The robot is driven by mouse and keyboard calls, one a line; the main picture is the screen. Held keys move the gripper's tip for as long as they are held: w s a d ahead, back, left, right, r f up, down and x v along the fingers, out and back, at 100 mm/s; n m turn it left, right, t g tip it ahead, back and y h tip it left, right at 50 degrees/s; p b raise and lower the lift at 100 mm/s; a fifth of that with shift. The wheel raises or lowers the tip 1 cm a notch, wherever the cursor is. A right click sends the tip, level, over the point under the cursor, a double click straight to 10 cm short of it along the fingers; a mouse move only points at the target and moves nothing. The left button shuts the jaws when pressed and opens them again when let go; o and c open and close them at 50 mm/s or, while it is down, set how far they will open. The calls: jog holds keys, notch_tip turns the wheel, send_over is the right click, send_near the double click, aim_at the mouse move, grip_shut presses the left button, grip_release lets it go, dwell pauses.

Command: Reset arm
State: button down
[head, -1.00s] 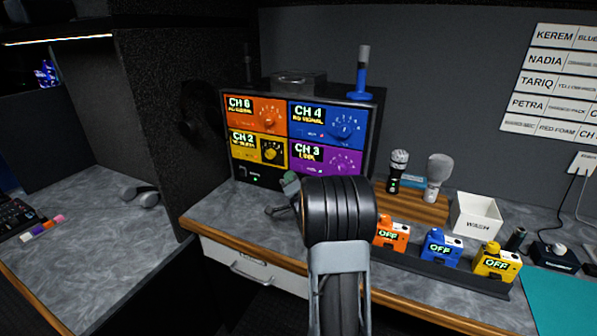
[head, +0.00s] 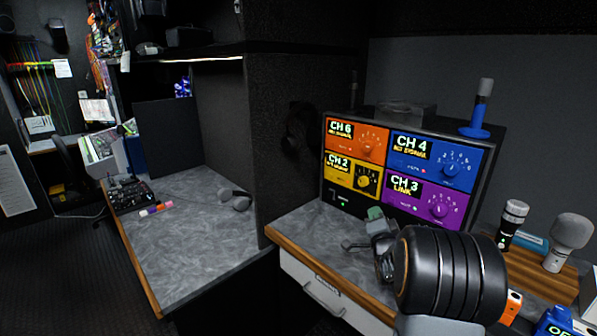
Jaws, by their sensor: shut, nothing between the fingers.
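My gripper (head: 352,244) is in the head view, small and partly hidden behind the thick black joint of my arm. It is over the grey counter (head: 305,225) in front of the receiver rack (head: 325,185). The fingers are together and hold nothing that I can see. My arm is bent, with the black ribbed joint large at the lower right.
The rack shows CH 6, CH 2, CH 4 and CH 3 panels. A blue antenna-like stand (head: 478,115) is on top. Two microphones, black (head: 511,222) and grey (head: 568,240), stand on a wooden block at right. A left desk (head: 185,235) holds a mixer (head: 130,193) and headphones (head: 236,199).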

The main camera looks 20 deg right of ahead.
jog(key=s+a+r+n+g+y+p, duration=0.1)
jog(key=a+r+n+g+y+p, duration=0.15)
jog(key=a+n+g+p, duration=0.4)
jog(key=s+a+n+g+y+p, duration=0.1)
jog(key=s+a+n+g, duration=0.3)
jog(key=s+a, duration=0.5)
jog(key=s+a+n+g+y+p, duration=0.1)
jog(key=s+a+n+g, duration=0.3)
jog(key=s+a, duration=0.5)
jog(key=s+g+y, duration=0.1)
jog(key=s, duration=0.3)
jog(key=shift+s+r+n+p, duration=0.3)
jog(key=shift+s+r+n, duration=0.05)
jog(key=shift+g+y, duration=0.25)
